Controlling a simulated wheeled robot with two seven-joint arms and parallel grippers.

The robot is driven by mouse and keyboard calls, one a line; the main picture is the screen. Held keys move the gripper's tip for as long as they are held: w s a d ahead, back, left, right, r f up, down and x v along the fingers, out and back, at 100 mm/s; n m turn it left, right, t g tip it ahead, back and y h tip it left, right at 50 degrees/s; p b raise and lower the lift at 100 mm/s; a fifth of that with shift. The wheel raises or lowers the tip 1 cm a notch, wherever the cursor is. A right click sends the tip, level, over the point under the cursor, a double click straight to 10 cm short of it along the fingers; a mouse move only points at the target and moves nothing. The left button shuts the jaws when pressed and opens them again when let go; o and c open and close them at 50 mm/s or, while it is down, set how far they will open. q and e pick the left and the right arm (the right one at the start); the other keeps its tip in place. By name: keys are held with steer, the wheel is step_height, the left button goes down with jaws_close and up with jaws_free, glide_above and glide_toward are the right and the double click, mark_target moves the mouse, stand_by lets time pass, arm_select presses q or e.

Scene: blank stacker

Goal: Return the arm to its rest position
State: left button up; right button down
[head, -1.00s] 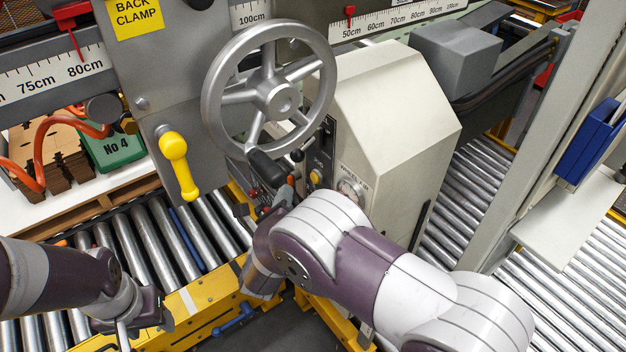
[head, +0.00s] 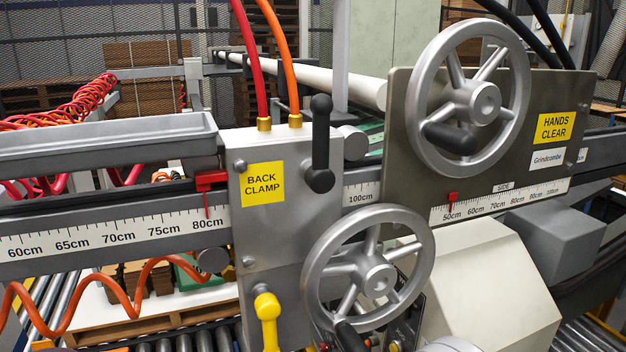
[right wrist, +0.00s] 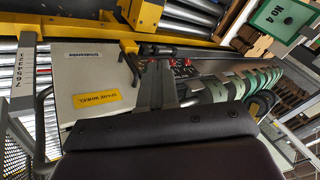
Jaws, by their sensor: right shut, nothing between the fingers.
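In the right wrist view my right gripper (right wrist: 161,72) shows as two grey fingers close together beyond the dark wrist housing at the bottom. It is shut with nothing between its fingers. In the head view only a small pale piece of my right arm (head: 450,344) shows at the bottom edge, below the lower handwheel. My left arm and left gripper are not in view.
A grey lower handwheel (head: 368,280) and a yellow-handled lever (head: 267,318) stand at the front. An upper handwheel (head: 468,98) sits on a panel. A beige cabinet (head: 490,290) is at right, above rollers. Orange hoses hang at left.

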arm_select(q)
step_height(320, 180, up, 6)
steer(key=p, duration=0.4)
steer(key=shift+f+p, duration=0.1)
steer(key=shift+p, duration=0.2)
arm_select(e)
steer(key=s+d+r+n+g+h, duration=0.1)
steer(key=s+d+r+n+g, duration=0.4)
steer(key=s+d+r+n, duration=0.3)
steer(key=s+d+r, duration=0.4)
steer(key=d+r, duration=0.2)
steer(key=d, duration=0.2)
steer(key=shift+s+r+h, duration=0.3)
steer(key=shift+s+r, duration=0.05)
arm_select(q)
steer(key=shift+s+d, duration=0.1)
